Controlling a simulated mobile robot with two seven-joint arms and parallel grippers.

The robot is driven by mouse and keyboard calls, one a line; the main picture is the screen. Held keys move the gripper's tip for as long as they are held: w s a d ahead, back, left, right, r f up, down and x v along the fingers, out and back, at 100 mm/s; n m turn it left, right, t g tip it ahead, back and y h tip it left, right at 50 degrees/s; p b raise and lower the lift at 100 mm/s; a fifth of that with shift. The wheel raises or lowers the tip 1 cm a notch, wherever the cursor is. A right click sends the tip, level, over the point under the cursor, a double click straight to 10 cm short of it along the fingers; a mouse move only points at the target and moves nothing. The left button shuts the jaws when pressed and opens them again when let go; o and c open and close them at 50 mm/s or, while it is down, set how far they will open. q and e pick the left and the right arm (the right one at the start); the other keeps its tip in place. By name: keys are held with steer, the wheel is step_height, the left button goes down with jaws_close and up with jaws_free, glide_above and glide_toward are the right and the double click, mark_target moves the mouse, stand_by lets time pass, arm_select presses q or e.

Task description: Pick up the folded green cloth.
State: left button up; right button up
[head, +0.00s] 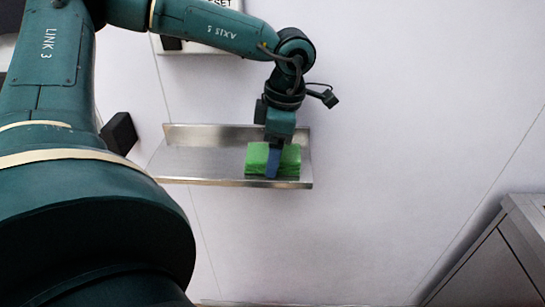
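The folded green cloth (291,157) is a thick bright green block of layers. It sits at the right end of a metal wall shelf (195,163). My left gripper (272,172) reaches down at the cloth, and a blue finger shows in front of the cloth's middle. The other finger is hidden, so I cannot tell whether the fingers are closed on the cloth or only around it. The cloth appears to rest on the shelf. My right gripper is not in view.
The shelf has a raised back edge and is bare to the left of the cloth. A white sign (222,5) is on the wall above, partly behind my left arm. A grey metal cabinet (495,265) stands at the lower right. The wall between is clear.

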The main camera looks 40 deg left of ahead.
arm_select(q)
steer(key=c, duration=0.7)
